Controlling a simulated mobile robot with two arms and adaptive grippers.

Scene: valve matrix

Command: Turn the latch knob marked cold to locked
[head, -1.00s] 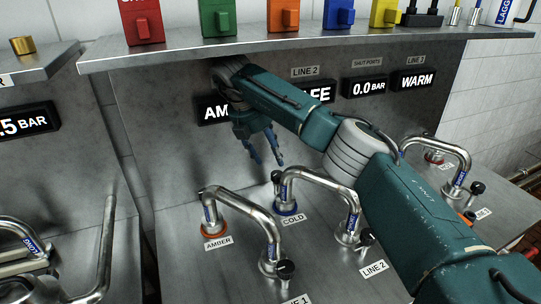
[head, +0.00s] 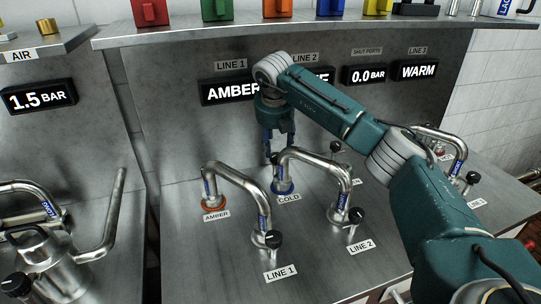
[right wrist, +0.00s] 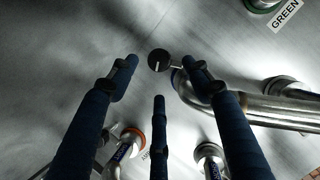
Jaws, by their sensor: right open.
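My right gripper (head: 279,153) points down behind the pipe end at the COLD port, its fingers spread. In the right wrist view the open fingers (right wrist: 160,80) are around a small black round knob (right wrist: 159,60) with a white mark, with space on each side; they are not visibly touching it. A short rod runs from this knob toward a pipe fitting on the right. In the head view the fingers cover the spot behind the COLD port, so that knob is hidden there. The COLD label (head: 289,199) lies in front of the blue-ringed port (head: 282,187). My left gripper is out of view.
Bent steel pipes stand close by, at LINE 1 (head: 240,183) and LINE 2 (head: 320,166). The orange-ringed AMBER port (head: 212,206) is to the left. Displays (head: 232,91) line the back panel under a shelf (head: 300,33).

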